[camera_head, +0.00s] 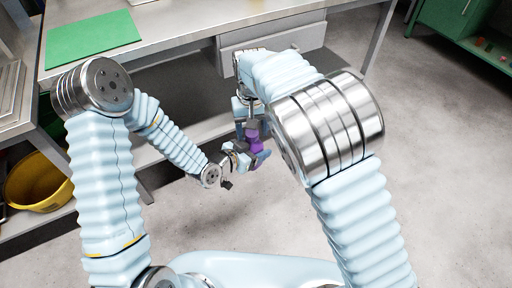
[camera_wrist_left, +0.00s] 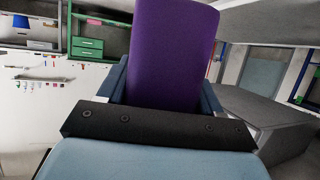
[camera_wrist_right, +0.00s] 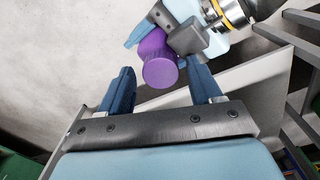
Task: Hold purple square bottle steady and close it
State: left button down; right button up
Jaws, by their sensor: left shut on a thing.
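The purple square bottle (camera_head: 256,146) is held in the air by my left gripper (camera_head: 250,156), which is shut on its body. In the left wrist view the purple body (camera_wrist_left: 170,55) fills the space between the fingers. In the right wrist view a round purple cap (camera_wrist_right: 160,72) faces the camera on the bottle's near end. My right gripper (camera_wrist_right: 161,76) is open, with one blue finger on each side of the cap. Gaps show between both fingers and the cap, and the cap's depth relative to the fingertips is hard to tell.
A grey workbench (camera_head: 190,35) with a green mat (camera_head: 92,38) stands behind the grippers, with a drawer unit (camera_head: 272,48) under it. A yellow basin (camera_head: 38,182) is at the left. A green cabinet (camera_head: 462,30) is at the far right. The floor at the right is clear.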

jog(key=shift+r, duration=2.3)
jog(key=shift+c, duration=0.2)
notch_tip(320, 180, up, 4)
jog(key=n, duration=0.3)
jog(key=shift+f+n, duration=0.1)
jog(key=shift+n, duration=0.2)
jog(key=shift+f, duration=0.1)
jog(key=shift+f, duration=3.95)
jog(key=shift+c, duration=0.3)
jog(key=c, duration=1)
